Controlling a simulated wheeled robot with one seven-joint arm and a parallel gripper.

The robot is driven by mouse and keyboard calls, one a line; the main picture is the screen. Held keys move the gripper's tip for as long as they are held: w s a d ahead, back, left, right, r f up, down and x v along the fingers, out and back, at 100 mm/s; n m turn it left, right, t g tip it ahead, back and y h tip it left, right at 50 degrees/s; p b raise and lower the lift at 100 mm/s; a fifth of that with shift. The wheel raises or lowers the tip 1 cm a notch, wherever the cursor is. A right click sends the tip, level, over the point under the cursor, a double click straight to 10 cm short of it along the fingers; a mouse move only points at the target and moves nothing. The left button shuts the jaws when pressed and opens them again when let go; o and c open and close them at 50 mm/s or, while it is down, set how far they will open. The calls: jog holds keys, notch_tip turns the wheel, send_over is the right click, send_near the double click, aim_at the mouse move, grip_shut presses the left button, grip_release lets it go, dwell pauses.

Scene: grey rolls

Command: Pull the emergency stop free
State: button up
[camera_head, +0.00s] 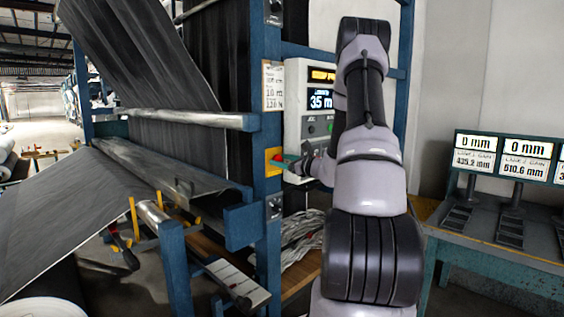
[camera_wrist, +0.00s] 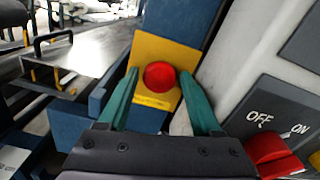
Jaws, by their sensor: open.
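The emergency stop is a round red button (camera_wrist: 159,75) on a yellow plate (camera_wrist: 150,50), fixed to a blue post. In the wrist view it sits between the two green fingers of my gripper (camera_wrist: 160,84). The fingers are open, one on each side of the button, with a gap visible on both sides. In the head view the yellow plate (camera_head: 270,163) shows on the blue post, and my gripper (camera_head: 284,161) is right in front of it. The button itself is hidden there behind the gripper.
A control box with a lit display (camera_head: 320,98) stands right of the post. OFF and ON labels with a red switch (camera_wrist: 272,152) lie close to my right finger. Dark fabric (camera_head: 150,60) and rollers fill the left. A bench with readouts (camera_head: 500,158) stands right.

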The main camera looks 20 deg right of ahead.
grip_shut()
jog(key=shift+v, duration=0.85)
jog(key=shift+c, duration=0.7)
grip_release()
jog(key=shift+f, duration=0.1)
jog(key=shift+o, duration=0.7)
jog(key=shift+s, duration=0.1)
jog(key=v, duration=1.1)
